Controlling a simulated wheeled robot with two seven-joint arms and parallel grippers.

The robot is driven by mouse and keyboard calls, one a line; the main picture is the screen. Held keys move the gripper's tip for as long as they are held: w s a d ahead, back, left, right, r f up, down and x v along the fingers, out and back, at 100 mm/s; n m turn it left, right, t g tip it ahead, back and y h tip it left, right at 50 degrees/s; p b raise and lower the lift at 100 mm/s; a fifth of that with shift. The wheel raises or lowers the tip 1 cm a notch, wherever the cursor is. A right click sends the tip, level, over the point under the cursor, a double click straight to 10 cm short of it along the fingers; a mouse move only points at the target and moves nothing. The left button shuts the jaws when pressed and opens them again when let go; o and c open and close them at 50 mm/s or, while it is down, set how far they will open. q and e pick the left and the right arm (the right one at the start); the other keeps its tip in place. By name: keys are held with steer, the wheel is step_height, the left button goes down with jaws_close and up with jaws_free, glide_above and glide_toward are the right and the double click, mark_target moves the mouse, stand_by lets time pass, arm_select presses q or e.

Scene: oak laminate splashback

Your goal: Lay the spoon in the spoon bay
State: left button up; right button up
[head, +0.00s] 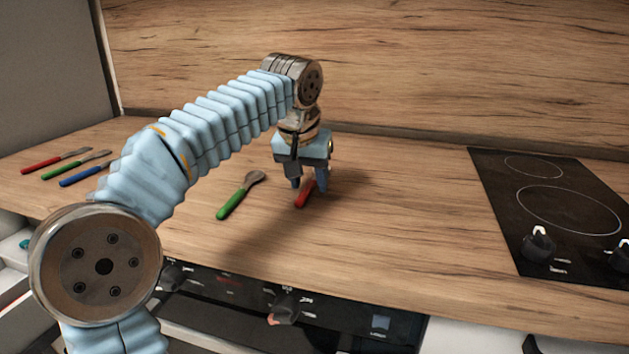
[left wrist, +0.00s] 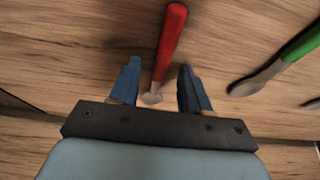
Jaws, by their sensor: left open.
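A red-handled utensil (head: 304,197) lies on the wooden counter under my left gripper (head: 309,186). In the left wrist view its red handle (left wrist: 169,42) runs up between the two blue fingers, with a short metal part near the palm; its far metal end is hidden, so I cannot tell its kind. The left gripper is open, one finger on each side, with gaps to the handle. A green-handled utensil with a rounded, spoon-like metal end (head: 236,200) lies to the left of it. It also shows in the left wrist view (left wrist: 266,74). I cannot make out a spoon bay. My right gripper is out of view.
Red (head: 55,161), green (head: 76,165) and blue (head: 86,174) handled utensils lie at the counter's left. A black hob (head: 545,200) with knobs is at right. An open drawer area with something teal (head: 25,243) shows at the left edge. The counter right of the gripper is clear.

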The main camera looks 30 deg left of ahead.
mark_target(312, 181)
arm_select(q)
steer(key=shift+c, duration=0.5)
jaws_close()
steer(key=shift+r, duration=0.15)
steer(key=shift+r, duration=0.2)
step_height(312, 181, up, 2)
steer(key=shift+r, duration=0.25)
steer(key=s+d+r, duration=0.7)
steer(key=s+r, duration=0.3)
steer(key=s, duration=0.2)
